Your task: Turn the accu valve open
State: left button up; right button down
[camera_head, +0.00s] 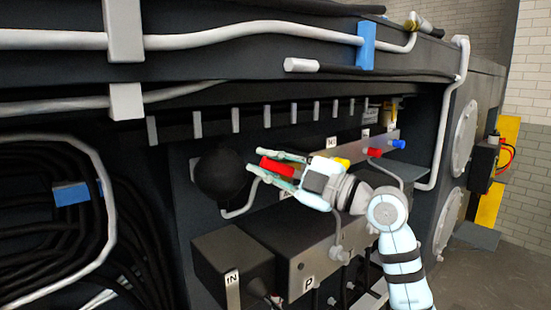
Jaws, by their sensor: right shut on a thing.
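A red valve handle (277,167), apparently the accu valve's, sits just right of a round black ball (221,175). My right gripper (266,162) reaches in from the right and is shut on the red handle, with one finger above it and one below. The handle lies roughly lengthwise between the fingers. The valve body is hidden behind the gripper. My left gripper is not in view.
Yellow (342,162), red (374,152) and blue (398,144) handles line the grey bar (410,165) to the right. Black boxes (235,262) stand below. A thick frame beam with grey pipes (210,40) runs above. Bundled black hoses (60,240) fill the left.

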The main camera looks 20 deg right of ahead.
jog(key=f+n, duration=0.1)
jog(key=f+n+g, duration=0.1)
jog(key=shift+s+a+f+n, duration=0.1)
jog(key=shift+a+f+n, duration=0.1)
jog(key=shift+a+n, duration=0.2)
jog(key=shift+a+f+n+g+h+b, duration=0.15)
jog(key=shift+f+n+g+h+b, duration=0.3)
jog(key=shift+f+n, duration=0.85)
jog(key=c, duration=1.5)
grip_release()
jog(key=shift+o, duration=0.2)
jog(key=v, duration=1.2)
jog(key=shift+d, duration=0.2)
